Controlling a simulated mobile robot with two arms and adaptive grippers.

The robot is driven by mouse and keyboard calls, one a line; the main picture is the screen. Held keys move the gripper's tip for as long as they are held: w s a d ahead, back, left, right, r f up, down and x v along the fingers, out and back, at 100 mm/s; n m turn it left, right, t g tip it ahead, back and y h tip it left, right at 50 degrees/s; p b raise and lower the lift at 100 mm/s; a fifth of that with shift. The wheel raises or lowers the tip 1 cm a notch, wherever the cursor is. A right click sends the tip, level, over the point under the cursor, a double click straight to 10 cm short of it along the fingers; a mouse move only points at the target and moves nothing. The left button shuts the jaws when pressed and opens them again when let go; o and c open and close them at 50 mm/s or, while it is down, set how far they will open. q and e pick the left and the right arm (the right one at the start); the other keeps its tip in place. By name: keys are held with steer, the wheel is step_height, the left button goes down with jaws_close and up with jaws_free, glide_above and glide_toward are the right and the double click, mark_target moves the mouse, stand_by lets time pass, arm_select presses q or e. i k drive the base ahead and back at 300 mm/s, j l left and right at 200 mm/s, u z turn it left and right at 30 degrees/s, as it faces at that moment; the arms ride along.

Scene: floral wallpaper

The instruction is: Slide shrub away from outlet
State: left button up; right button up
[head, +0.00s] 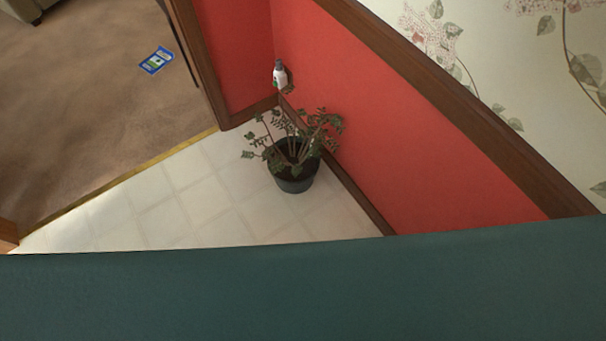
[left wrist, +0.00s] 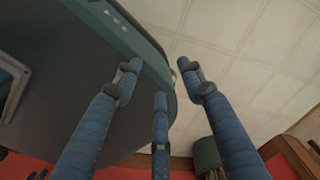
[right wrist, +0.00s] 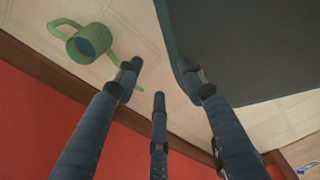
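The shrub (head: 297,150) stands upright in a dark round pot (head: 294,182) on the pale tiled floor, close to the red wall. No outlet can be made out. A small white item with a grey top (head: 280,77) shows at the wall behind the shrub. My left gripper (left wrist: 158,70) is open and empty; a dark green cylinder (left wrist: 206,153) shows beyond its fingers, and I cannot tell what it is. My right gripper (right wrist: 158,66) is open with nothing between its fingers. Neither gripper shows in the head view.
A green watering can (right wrist: 92,40) is on the tiles in the right wrist view. The red wall (head: 400,130) has a brown baseboard and rail. Brown carpet (head: 80,110) with a blue packet (head: 157,61) lies beyond a gold strip. Tiles left of the pot are clear.

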mark_target(294, 162)
steer(key=z, duration=0.4)
steer(key=i+j+z, duration=0.1)
steer(key=j+z, duration=0.15)
steer(key=j, duration=0.15)
steer(key=i+j+z, duration=0.1)
steer(key=j+z, duration=0.45)
steer(key=j, duration=0.3)
